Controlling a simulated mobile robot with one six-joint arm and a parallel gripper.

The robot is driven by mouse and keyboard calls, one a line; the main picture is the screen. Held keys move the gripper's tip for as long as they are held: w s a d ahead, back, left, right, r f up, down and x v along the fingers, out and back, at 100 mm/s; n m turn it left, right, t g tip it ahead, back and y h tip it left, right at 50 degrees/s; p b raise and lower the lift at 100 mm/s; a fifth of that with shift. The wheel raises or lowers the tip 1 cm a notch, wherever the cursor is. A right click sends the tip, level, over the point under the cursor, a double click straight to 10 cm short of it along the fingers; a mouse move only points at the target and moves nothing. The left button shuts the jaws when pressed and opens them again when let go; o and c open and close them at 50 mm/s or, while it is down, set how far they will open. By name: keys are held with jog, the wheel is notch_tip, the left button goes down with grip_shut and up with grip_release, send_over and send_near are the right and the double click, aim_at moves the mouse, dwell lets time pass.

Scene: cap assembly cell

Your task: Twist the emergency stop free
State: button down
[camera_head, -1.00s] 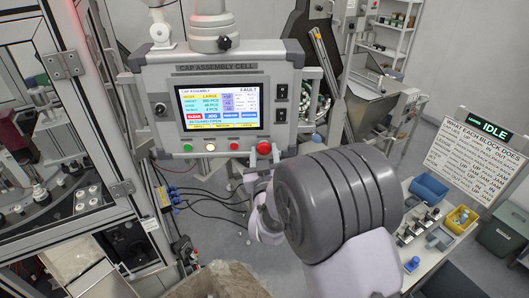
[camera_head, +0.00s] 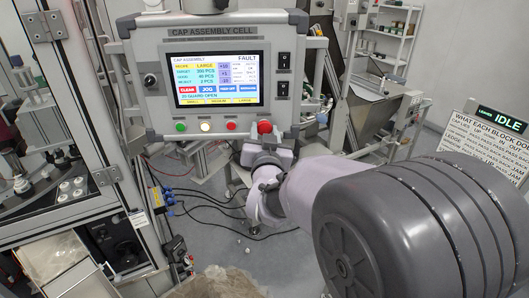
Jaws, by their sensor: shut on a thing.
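The emergency stop (camera_head: 265,127) is a red mushroom button at the lower right of the control panel (camera_head: 157,117), right of the other panel buttons. My gripper (camera_head: 264,139) is directly below and in front of the button, shut on it. Its fingers are small in this view and partly hidden by the wrist. The panel screen (camera_head: 218,79) reads FAULT and shows a guard-open line.
The guarded machine (camera_head: 62,215) with white caps inside stands at the left. Dark cables (camera_head: 215,205) lie on the floor below the panel. A metal hopper (camera_head: 378,115) stands behind at the right, and a sign reading IDLE (camera_head: 503,120) is at the far right.

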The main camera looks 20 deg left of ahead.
jog(key=m+b, duration=0.2)
jog(key=b, duration=0.2)
jog(key=shift+s+f+b, duration=0.1)
jog(key=shift+f+b, duration=0.1)
jog(key=shift+b, duration=0.2)
jog(key=shift+r+m+b, duration=0.2)
jog(key=shift+m+b, duration=0.4)
jog(key=shift+b, duration=0.15)
jog(key=shift+r, duration=0.15)
jog(key=c, duration=0.9)
grip_release()
jog(key=b+v, duration=0.1)
jog(key=v, duration=1.6)
jog(key=shift+s+b, duration=0.15)
jog(key=shift+b, duration=0.15)
